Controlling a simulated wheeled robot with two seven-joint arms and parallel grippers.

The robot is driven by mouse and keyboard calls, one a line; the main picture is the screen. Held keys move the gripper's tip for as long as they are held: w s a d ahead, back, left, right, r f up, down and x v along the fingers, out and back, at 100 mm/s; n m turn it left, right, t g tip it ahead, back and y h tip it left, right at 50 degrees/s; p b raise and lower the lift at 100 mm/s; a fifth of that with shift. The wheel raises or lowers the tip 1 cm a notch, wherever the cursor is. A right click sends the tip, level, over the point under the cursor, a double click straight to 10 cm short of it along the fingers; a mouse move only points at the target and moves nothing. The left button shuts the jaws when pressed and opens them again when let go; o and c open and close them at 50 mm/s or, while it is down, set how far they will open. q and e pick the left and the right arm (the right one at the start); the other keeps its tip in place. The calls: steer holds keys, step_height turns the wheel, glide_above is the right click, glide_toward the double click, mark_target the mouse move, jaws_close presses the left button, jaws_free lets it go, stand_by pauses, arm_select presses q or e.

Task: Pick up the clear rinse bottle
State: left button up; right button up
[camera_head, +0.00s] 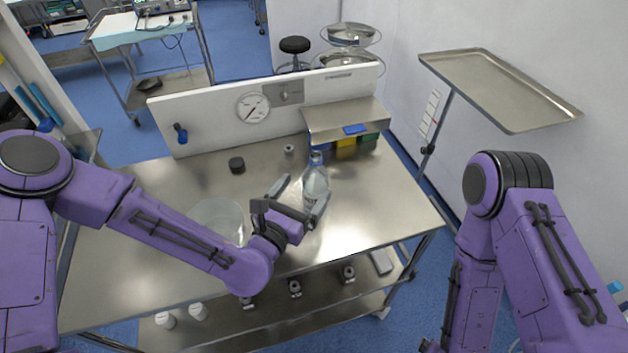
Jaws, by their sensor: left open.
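The clear rinse bottle (316,179) with a blue cap stands upright on the steel table (178,204), right of the table's middle. My left gripper (299,194) is open at the bottle. One finger is to the left of the bottle and the other crosses in front of its lower right side. Whether either finger touches it I cannot tell. My right arm is at the right, with its gripper out of view.
A clear round bowl (217,214) sits behind my left forearm. A small black cylinder (236,165) and a small metal piece (289,149) stand farther back. A steel shelf (345,117) with coloured boxes is behind the bottle. A panel with a gauge (253,107) borders the back.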

mark_target(320, 169)
arm_select(q)
steer(key=p+x, duration=0.1)
steer(key=x, duration=0.2)
steer(key=p+x, duration=0.1)
steer(key=x, duration=0.2)
steer(key=shift+d+f+p, duration=0.15)
steer(key=shift+d+p, duration=0.25)
steer(key=shift+d, duration=0.1)
steer(key=shift+w+f, duration=0.1)
steer(key=c, duration=1.4)
steer(key=shift+r, duration=1.1)
steer(key=shift+s+d+r+p, duration=0.15)
steer(key=shift+s+d+r, duration=0.05)
steer(key=shift+s+r, duration=1.85)
steer(key=shift+s+d+r+p, duration=0.1)
steer(key=shift+s+d+r, duration=0.1)
steer(key=shift+s+r, duration=1.9)
steer(key=shift+s+d+r+p, duration=0.2)
steer(key=shift+s+r, duration=1.1)
steer(key=shift+s, duration=1.5)
